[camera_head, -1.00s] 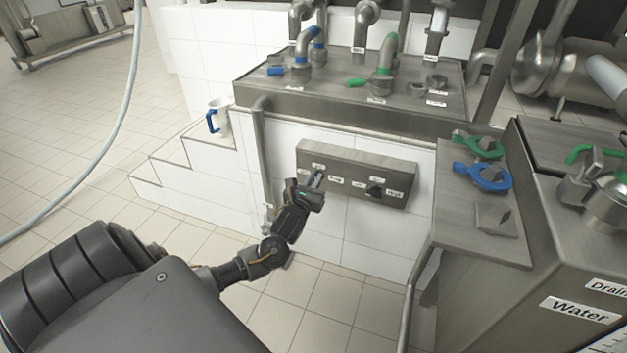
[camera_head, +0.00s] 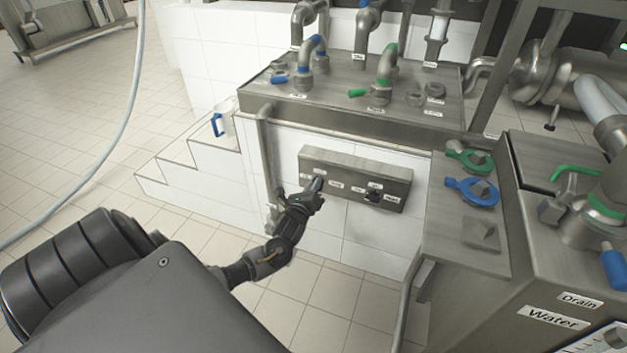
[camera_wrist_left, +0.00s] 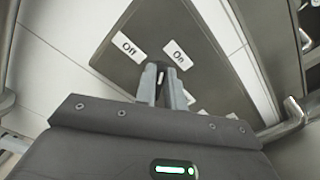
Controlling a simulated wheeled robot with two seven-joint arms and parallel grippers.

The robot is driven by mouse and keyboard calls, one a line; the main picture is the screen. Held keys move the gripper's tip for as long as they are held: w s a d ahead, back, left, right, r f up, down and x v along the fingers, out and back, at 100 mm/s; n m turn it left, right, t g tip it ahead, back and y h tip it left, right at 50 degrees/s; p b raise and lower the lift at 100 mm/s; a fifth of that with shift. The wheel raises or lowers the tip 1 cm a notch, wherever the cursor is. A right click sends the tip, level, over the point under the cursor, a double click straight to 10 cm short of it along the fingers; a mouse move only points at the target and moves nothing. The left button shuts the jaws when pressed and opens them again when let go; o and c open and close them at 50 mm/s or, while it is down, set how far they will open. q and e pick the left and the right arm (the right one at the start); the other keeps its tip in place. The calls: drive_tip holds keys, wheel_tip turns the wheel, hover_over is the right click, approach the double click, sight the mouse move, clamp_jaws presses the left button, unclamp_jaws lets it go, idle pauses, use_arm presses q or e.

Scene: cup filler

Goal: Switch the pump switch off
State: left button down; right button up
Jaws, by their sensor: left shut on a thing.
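A grey metal switch panel (camera_head: 345,165) is fixed to the white tiled wall. My left gripper (camera_head: 317,186) is at the left part of this panel. In the left wrist view, the fingers of my left gripper (camera_wrist_left: 162,80) are shut on a small dark switch (camera_wrist_left: 160,66) that sits below and between the white "Off" label (camera_wrist_left: 127,47) and "On" label (camera_wrist_left: 178,54). Most of the switch is hidden between the fingers. A second black knob (camera_head: 373,196) is on the right part of the panel, apart from the gripper. My right gripper is not in view.
A vertical pipe (camera_head: 266,150) runs down the wall just left of the panel. A steel machine (camera_head: 455,235) with green and blue handles stands on the right. A white jug with a blue handle (camera_head: 222,122) stands on the steps. Tiled floor lies open at the left.

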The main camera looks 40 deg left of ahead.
use_arm(q)
drive_tip(key=shift+a+f+n+p, duration=0.15)
drive_tip(key=shift+n+p, duration=0.5)
drive_tip(key=shift+n, duration=1.2)
drive_tip(key=shift+a+f+n+p, duration=0.15)
drive_tip(key=shift+n+p, duration=0.5)
drive_tip(key=shift+n, duration=1.25)
drive_tip(key=shift+a+f+n+p, duration=0.15)
drive_tip(key=shift+n+p, duration=0.5)
drive_tip(key=shift+n, duration=1.2)
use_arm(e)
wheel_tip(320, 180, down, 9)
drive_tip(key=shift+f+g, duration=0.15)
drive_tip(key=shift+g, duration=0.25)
use_arm(q)
drive_tip(key=shift+d, duration=0.1)
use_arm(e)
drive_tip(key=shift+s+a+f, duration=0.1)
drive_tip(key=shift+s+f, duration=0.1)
use_arm(q)
drive_tip(key=c, duration=1.5)
unclamp_jaws()
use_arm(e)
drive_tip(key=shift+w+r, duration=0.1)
use_arm(q)
drive_tip(key=shift+s+d, duration=0.1)
drive_tip(key=shift+s, duration=0.05)
